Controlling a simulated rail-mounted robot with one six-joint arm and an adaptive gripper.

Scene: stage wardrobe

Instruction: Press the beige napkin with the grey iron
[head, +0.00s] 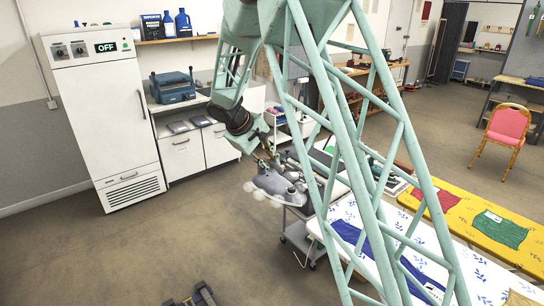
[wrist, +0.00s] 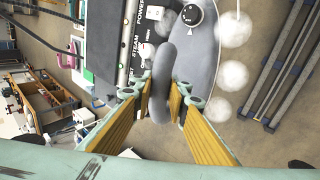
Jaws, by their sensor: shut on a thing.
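My gripper (head: 267,163) is shut on the handle of the grey iron (head: 273,187) and holds it in the air, left of the white, blue-patterned ironing board (head: 342,211). In the wrist view the fingers (wrist: 163,103) close on both sides of the iron's handle (wrist: 164,62); the grey body with a round dial (wrist: 192,14) lies beyond. White steam puffs (wrist: 230,76) show beside the iron. A beige cloth patch (head: 521,299), perhaps the napkin, shows at the lower right of the head view, mostly cut off.
A blue cloth (head: 347,235) lies on the board, partly behind my arm. A yellow table (head: 470,212) bears red and green cloths. A grey trolley (head: 297,236) stands near the iron. A white cabinet (head: 103,115) stands left; the floor at lower left is mostly clear.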

